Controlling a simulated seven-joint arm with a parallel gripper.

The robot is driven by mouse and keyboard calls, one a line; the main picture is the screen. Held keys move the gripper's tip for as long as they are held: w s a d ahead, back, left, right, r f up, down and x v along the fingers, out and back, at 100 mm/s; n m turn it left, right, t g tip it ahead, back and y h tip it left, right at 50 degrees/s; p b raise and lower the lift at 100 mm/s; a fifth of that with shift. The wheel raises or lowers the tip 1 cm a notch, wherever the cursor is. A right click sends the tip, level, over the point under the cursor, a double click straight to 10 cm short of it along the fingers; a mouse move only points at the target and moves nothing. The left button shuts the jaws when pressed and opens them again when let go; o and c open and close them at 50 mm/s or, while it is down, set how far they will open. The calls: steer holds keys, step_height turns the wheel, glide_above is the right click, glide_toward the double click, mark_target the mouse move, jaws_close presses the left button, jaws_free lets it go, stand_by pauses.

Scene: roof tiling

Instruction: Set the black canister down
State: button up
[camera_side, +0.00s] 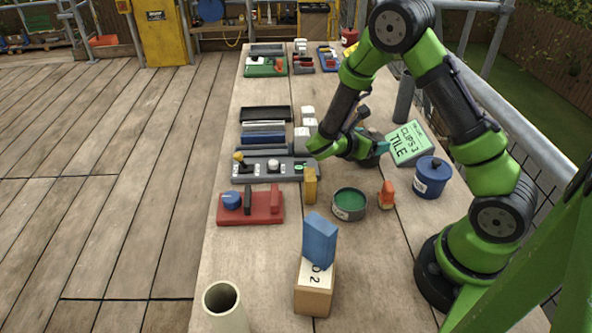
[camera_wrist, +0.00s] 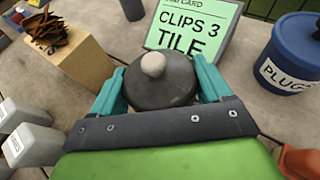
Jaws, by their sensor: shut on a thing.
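My gripper (camera_wrist: 163,82) has teal fingers on both sides of a dark, round canister (camera_wrist: 160,92) with a pale knob on top, and is shut on it. In the side view my gripper (camera_side: 374,142) is over the right half of the bench, left of the green card. The black canister (camera_side: 371,160) shows there only in part, below the fingers and close to the bench top. I cannot tell whether its base touches the bench.
A green card reading "CLIPS 3 TILE" (camera_side: 410,143) lies behind the canister. A blue lidded tub (camera_side: 432,179) stands to the right, a green-filled round tin (camera_side: 349,204) in front. A wooden block (camera_wrist: 82,62) with rusty pieces stands close on the left in the wrist view.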

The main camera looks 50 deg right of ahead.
steer(key=shift+f, duration=0.2)
steer(key=shift+f, duration=0.15)
steer(key=o, duration=1.8)
steer(key=shift+o, duration=0.2)
steer(key=shift+a+r, duration=0.25)
steer(key=v, duration=1.1)
steer(key=s+a+r+m+t+y, duration=0.4)
steer(key=r+m+y, duration=0.3)
steer(key=m, duration=0.3)
steer(key=s+a+r+m+t+y, duration=0.4)
steer(key=s+a+r+m+y, duration=0.2)
steer(key=m, duration=0.5)
step_height(320, 180, up, 3)
steer(key=shift+s+a+r+t+y, duration=0.1)
steer(key=shift+s+a+t+y, duration=0.25)
steer(key=shift+a+y, duration=0.65)
